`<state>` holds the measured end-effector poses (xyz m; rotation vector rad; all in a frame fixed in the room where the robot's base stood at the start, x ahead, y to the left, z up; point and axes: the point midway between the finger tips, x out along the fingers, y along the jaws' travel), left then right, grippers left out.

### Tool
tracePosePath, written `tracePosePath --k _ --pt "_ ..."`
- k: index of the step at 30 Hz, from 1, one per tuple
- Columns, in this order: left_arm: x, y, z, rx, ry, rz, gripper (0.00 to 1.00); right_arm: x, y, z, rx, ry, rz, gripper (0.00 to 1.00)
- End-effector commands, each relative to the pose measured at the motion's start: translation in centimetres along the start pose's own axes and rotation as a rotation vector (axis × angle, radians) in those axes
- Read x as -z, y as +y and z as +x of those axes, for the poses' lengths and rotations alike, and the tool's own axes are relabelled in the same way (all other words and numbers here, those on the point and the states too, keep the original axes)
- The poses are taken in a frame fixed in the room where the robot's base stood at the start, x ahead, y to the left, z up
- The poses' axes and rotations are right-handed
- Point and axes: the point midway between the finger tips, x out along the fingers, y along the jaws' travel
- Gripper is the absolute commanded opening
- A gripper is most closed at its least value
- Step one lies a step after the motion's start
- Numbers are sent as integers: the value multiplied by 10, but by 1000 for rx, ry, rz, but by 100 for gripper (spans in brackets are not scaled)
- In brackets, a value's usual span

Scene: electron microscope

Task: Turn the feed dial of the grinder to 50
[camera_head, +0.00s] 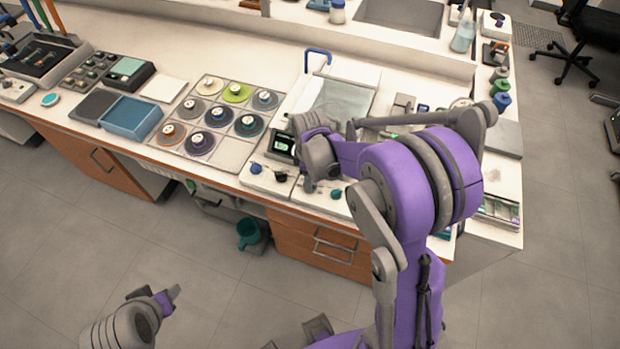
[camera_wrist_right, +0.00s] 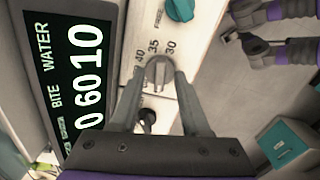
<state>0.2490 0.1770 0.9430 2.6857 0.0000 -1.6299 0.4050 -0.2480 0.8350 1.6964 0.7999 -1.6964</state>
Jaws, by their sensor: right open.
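The grinder's front panel (camera_head: 268,181) has a dark display (camera_head: 283,144) and small knobs. In the right wrist view, a grey dial (camera_wrist_right: 158,72) sits on the pale panel, with 40, 35 and 30 printed around its far side. Its name is not readable. My right gripper (camera_wrist_right: 157,85) is open, with its fingers on either side of the dial; I cannot tell whether they touch it. The display (camera_wrist_right: 75,80) reads BITE, WATER and digits ending in 60 and 10. My left gripper (camera_head: 160,296) hangs low over the floor, away from the bench; its opening is unclear.
A teal knob (camera_wrist_right: 180,9) lies just beyond the grey dial, and a black knob (camera_wrist_right: 147,118) lies between the fingers. A rack of round discs (camera_head: 194,142) stands left of the grinder.

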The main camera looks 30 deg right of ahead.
Motion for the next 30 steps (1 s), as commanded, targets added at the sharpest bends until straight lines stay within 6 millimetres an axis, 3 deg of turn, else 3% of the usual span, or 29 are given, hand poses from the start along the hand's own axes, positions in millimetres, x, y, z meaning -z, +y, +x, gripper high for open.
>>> tracePosePath --k 1,9,22,30 --pt "0 0 0 0 0 0 50 0 0 0 0 0 0 46" --pt "0 0 0 0 0 0 50 0 0 0 0 0 0 0" --pt "-1 0 1 0 -1 0 50 0 0 0 0 0 17 0" --pt "-8 0 8 0 -7 0 50 -1 0 1 0 -1 139 0"
